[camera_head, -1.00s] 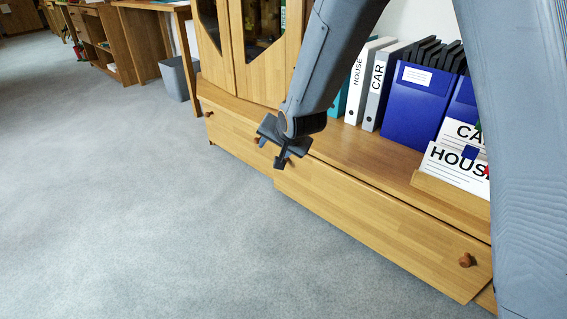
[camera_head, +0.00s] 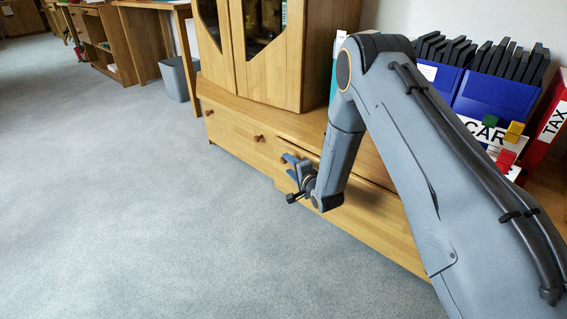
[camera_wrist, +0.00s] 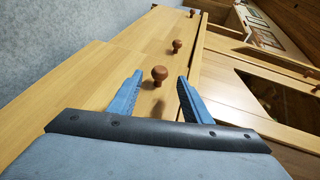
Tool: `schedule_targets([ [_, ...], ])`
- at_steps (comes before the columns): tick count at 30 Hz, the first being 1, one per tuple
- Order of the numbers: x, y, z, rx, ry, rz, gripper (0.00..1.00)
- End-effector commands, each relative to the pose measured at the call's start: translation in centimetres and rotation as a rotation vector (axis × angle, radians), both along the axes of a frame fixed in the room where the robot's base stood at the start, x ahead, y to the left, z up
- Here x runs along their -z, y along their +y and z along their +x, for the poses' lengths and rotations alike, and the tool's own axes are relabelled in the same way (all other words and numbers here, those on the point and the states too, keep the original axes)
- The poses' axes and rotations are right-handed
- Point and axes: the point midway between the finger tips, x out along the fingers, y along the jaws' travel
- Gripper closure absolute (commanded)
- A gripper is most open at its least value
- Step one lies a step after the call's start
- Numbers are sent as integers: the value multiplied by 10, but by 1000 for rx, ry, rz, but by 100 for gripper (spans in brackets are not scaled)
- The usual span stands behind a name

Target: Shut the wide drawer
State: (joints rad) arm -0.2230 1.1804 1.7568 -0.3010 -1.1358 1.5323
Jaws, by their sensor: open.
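The wide drawer (camera_head: 350,219) is the long wooden front low on the right part of the cabinet. Its front stands out a little from the neighbouring drawer front. My gripper (camera_head: 291,167) is at its left end, and my arm hides much of the drawer. In the wrist view my gripper (camera_wrist: 160,77) is open, with a brown round knob (camera_wrist: 159,75) showing between the two blue fingers. I cannot tell whether the fingers touch it. The wide drawer's wood (camera_wrist: 55,88) also fills the left of the wrist view.
The neighbouring drawer (camera_head: 232,133) to the left has two knobs and looks shut. A glass-doored cupboard (camera_head: 270,75) stands above it. Blue file boxes (camera_head: 490,100) and a red binder (camera_head: 550,130) stand on the cabinet top. Grey carpet (camera_head: 130,200) is clear in front.

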Motion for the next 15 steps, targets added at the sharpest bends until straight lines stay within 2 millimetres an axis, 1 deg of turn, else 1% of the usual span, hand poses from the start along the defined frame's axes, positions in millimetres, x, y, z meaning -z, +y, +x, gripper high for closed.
schedule_targets([
  [3, 7, 10, 18, -1, -2, 0, 56],
  [9, 14, 23, 41, 0, -1, -2, 56],
  [15, 15, 29, 51, -1, 1, -3, 56],
])
